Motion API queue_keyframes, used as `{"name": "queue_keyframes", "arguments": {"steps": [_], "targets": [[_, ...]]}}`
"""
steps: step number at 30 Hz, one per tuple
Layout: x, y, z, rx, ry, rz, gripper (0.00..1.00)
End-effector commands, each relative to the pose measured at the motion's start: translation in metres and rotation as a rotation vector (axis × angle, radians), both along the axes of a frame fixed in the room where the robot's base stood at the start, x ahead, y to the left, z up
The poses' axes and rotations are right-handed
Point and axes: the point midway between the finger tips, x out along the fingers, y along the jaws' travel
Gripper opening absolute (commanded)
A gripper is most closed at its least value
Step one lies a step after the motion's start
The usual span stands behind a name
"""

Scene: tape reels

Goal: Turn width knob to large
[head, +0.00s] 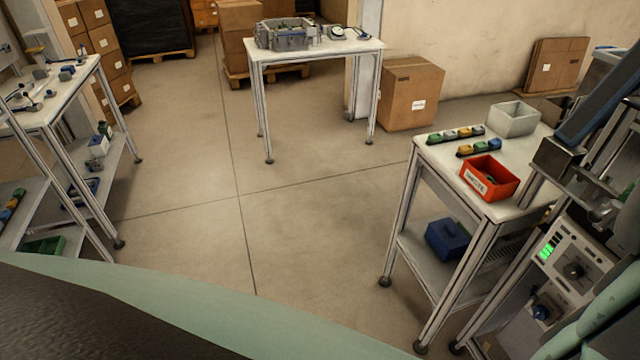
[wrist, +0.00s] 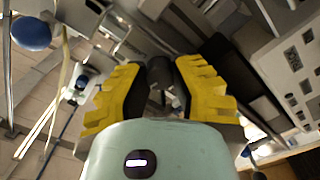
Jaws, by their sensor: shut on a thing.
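In the wrist view, the yellow fingers of my gripper (wrist: 160,98) close from both sides around a small dark part (wrist: 160,72). It looks like a knob, but the fingers and shadow hide most of it. I cannot read its setting or any label. In the head view, a light control panel (head: 592,262) at the lower right has a green lit display (head: 547,250) and a dark round knob (head: 573,271). I cannot tell whether this is the part between my fingers. My gripper is not clearly seen in the head view.
A blue round knob (wrist: 31,33) shows at the wrist view's upper left. A pale panel (wrist: 297,75) with dark windows is at its right. In the head view, a white table (head: 440,152) with a red bin (head: 490,178) stands left of the machine. The middle floor is clear.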

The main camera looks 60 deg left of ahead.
Motion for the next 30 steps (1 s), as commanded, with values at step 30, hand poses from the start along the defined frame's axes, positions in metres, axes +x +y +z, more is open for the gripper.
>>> {"name": "queue_keyframes", "arguments": {"steps": [30], "targets": [[-0.0008,0.0,-0.0112,0.935,-0.248,-0.011,0.0]]}}
